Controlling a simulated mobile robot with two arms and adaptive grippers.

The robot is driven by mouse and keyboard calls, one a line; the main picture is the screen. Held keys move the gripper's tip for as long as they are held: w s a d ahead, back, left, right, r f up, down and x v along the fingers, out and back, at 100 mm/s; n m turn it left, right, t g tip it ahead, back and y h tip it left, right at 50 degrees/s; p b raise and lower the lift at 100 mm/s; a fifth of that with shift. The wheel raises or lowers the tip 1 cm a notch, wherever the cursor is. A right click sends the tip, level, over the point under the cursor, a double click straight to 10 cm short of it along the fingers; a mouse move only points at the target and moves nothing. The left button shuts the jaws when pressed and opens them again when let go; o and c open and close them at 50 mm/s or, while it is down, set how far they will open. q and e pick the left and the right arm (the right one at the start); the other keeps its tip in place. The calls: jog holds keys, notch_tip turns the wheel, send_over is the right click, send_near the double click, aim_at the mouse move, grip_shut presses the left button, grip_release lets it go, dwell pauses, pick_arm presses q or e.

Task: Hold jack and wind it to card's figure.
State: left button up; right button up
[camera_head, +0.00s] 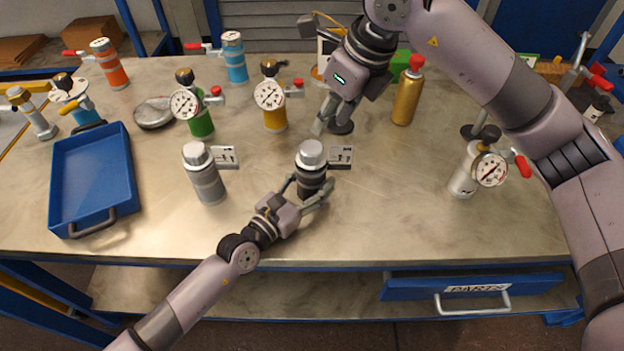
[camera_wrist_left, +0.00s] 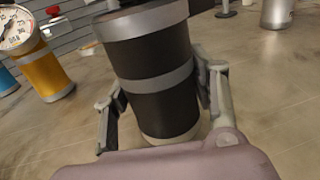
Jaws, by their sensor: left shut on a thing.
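The jack (camera_head: 313,182) is a dark upright cylinder with a silver cap and grey bands, near the middle of the bench. It fills the centre of the left wrist view (camera_wrist_left: 152,75). My left gripper (camera_head: 308,190) is shut on its lower body, one finger on each side. A small card (camera_head: 341,156) stands just behind it to the right; its figure is too small to read. A similar grey cylinder (camera_head: 206,183) stands to the left with its own card (camera_head: 225,156). My right gripper (camera_head: 333,126) is above and behind the jack, pointing down, fingers apart and seemingly empty.
A blue tray (camera_head: 92,222) lies at the left. Gauge-topped green (camera_head: 200,122), yellow (camera_head: 275,119) and white (camera_head: 463,183) vessels stand around, with a gold bottle (camera_head: 407,98) behind. A parts drawer (camera_head: 472,289) is below.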

pick_arm(q)
grip_shut()
dwell(1.1)
